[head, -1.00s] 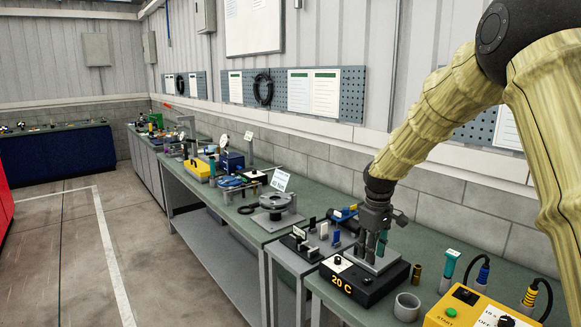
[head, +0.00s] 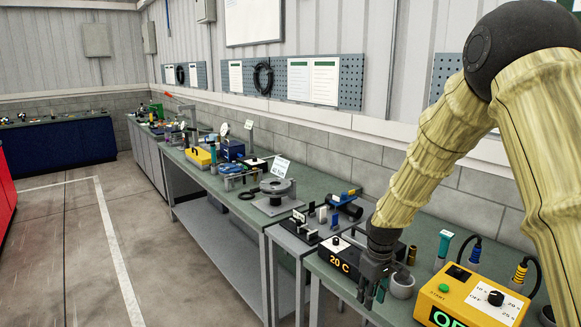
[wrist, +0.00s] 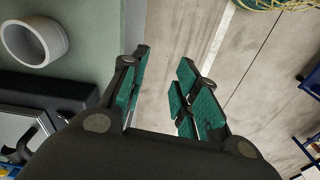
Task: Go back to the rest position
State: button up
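My gripper (head: 371,293) hangs in front of the bench's front edge, just in front of the black box with the "20 C" display (head: 347,262). In the wrist view my gripper (wrist: 160,95) has its teal-padded fingers spread apart, with only the concrete floor between them. It is open and empty. My arm comes down from the upper right in the head view and hides part of the black box.
A grey cup (head: 401,285) stands on the bench right beside my gripper; it also shows in the wrist view (wrist: 35,42). A yellow control box (head: 470,300) is to the right. The spool carousel (head: 273,197) is further left. The floor (head: 80,270) in front is clear.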

jog(key=s+f+m+g+b, duration=0.1)
jog(key=s+f, duration=0.4)
jog(key=f, duration=0.7)
jog(key=s+f+m+b, duration=0.1)
jog(key=s+f, duration=0.4)
jog(key=f, duration=0.7)
jog(key=s+f+m+b, duration=0.1)
jog(key=s+f, duration=0.4)
jog(key=s, duration=1)
jog(key=s+f+m, duration=0.3)
jog(key=s+f, duration=0.3)
jog(key=s, duration=0.9)
jog(key=shift+s+d+f+m+b, duration=0.2)
jog(key=shift+s+m+b, duration=0.1)
jog(key=shift+s+b, duration=0.1)
jog(key=shift+r, duration=0.1)
jog(key=shift+a, duration=0.15)
